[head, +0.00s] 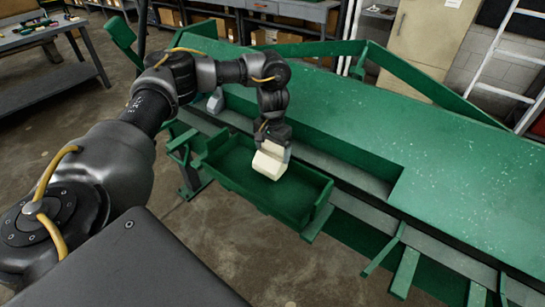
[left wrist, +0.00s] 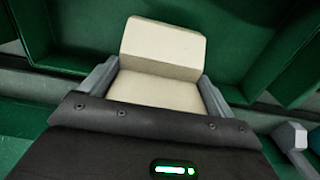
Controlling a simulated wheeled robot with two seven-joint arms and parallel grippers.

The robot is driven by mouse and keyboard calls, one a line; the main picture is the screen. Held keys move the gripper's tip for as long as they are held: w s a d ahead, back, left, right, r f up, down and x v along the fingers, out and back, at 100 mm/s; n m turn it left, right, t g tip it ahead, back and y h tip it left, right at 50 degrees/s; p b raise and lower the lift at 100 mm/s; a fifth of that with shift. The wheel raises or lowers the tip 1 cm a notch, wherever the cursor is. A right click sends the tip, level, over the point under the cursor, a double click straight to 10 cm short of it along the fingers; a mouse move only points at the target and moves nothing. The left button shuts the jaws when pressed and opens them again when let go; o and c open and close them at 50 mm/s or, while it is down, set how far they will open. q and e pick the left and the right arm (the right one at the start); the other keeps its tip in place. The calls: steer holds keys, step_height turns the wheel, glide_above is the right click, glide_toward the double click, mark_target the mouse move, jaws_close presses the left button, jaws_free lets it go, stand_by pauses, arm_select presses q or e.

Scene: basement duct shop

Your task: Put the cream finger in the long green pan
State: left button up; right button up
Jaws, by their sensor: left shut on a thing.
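The cream finger (head: 269,164) is a pale block held in my left gripper (head: 273,150). The gripper is shut on it, and the block hangs over the long green pan (head: 315,204) in the head view. In the left wrist view the cream finger (left wrist: 162,50) sits between the two grey fingers, with the green pan (left wrist: 75,32) behind it. I cannot tell whether the block touches the pan's floor. My right gripper is not in view.
A big green machine with a wide flat bed (head: 455,165) stands behind and right of the pan. A grey block (head: 215,101) sits on its ledge at left, near my arm. A workbench with tools (head: 45,40) is at the far left. Bare floor lies in front.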

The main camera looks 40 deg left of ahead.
mark_target(272, 153)
arm_select(q)
step_height(272, 153, down, 3)
steer(key=shift+f, duration=0.1)
stand_by(0.3)
steer(key=o, duration=1.2)
steer(key=shift+f, duration=0.15)
step_height(272, 153, up, 12)
steer(key=shift+r+p, duration=0.2)
steer(key=shift+p, duration=0.35)
